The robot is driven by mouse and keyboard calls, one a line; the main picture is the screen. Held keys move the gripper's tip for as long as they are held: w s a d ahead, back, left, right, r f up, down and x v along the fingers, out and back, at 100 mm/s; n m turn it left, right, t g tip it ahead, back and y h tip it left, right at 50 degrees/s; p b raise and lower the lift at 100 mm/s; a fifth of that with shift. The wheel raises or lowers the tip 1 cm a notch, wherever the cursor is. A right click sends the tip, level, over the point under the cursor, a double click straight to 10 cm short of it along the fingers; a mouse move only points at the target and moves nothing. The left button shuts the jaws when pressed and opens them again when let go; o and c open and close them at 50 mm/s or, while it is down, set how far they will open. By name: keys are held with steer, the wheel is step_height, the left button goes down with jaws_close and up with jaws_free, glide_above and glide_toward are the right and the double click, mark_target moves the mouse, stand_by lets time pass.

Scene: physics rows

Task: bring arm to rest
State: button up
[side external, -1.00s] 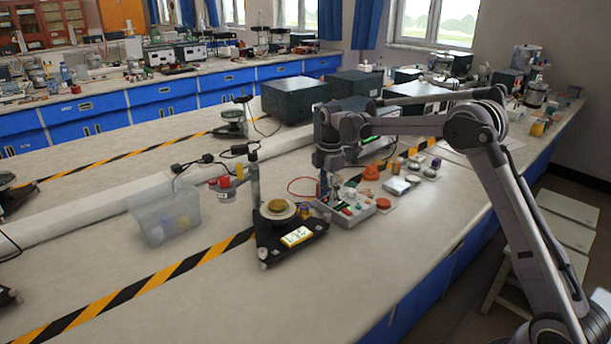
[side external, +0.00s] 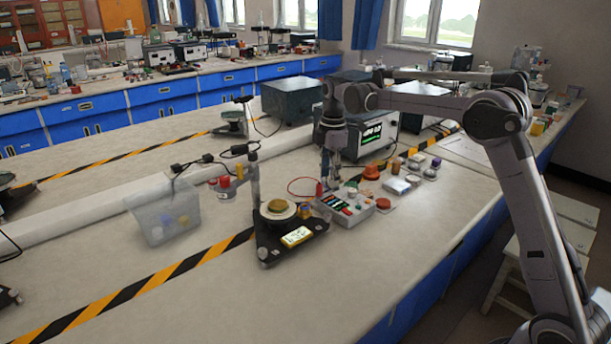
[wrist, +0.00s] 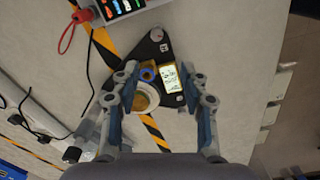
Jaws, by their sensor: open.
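My gripper (side external: 331,182) points down just behind the small control box (side external: 345,206) in the side view, and its jaws look empty. In the wrist view my gripper (wrist: 158,74) has its two fingers spread apart with nothing held between them. In the wrist view the stand (wrist: 155,48) shows beyond and between the fingers. Whether the fingertips clear the bench top is hard to tell.
A clear plastic bin (side external: 165,212) stands on the left of the bench. An instrument with a lit green screen (side external: 372,132) stands close behind my gripper. The front of the bench is bare.

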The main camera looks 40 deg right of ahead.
steer(key=s+a+r+m+t, duration=0.2)
steer(key=s+a+r+m, duration=0.15)
steer(key=s, duration=0.35)
steer(key=s+a+r+m+t, duration=0.1)
steer(key=s+a+r+m, duration=0.25)
steer(key=s, duration=0.35)
steer(key=s+a+f+m+t, duration=0.2)
steer(key=s+f+m, duration=0.1)
steer(key=s, duration=0.3)
steer(key=s+a+f+m+t, duration=0.1)
steer(key=s+f+m, duration=0.2)
steer(key=s, duration=0.4)
steer(key=shift+s+a+f+m+t, duration=0.15)
steer(key=shift+a+f+m+t, duration=0.25)
steer(key=shift+m, duration=0.2)
